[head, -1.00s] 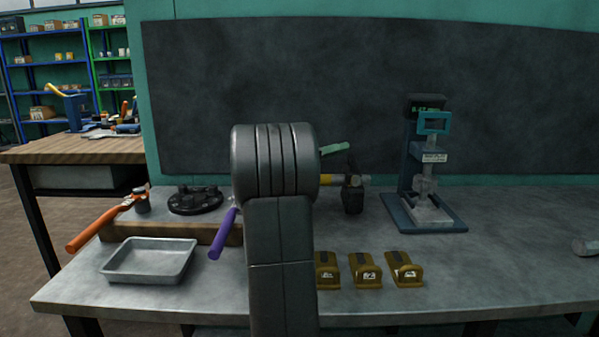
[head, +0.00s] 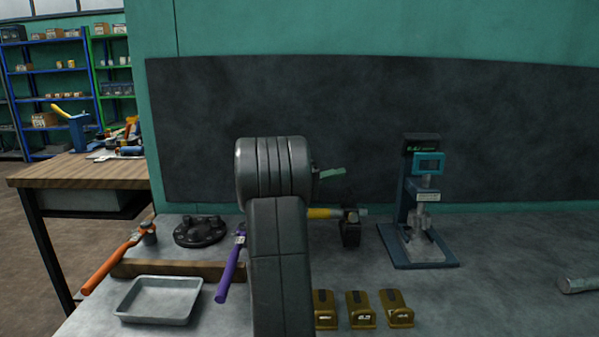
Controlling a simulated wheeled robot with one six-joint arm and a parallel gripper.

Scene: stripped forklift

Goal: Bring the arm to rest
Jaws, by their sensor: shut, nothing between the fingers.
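My arm rises through the middle of the head view, its thick ribbed joint in front of the dark back panel (head: 420,110). My gripper does not show; the arm may hide it. The arm covers part of the bench top (head: 480,285). A purple-handled tool (head: 231,270) leans just left of the arm.
A metal tray (head: 160,300), an orange-handled tool (head: 110,265) and a black round part (head: 200,231) are at left. Several brass-coloured blocks (head: 360,310) lie right of the arm. A blue test stand (head: 415,210) stands behind. A metal cylinder (head: 578,285) lies far right.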

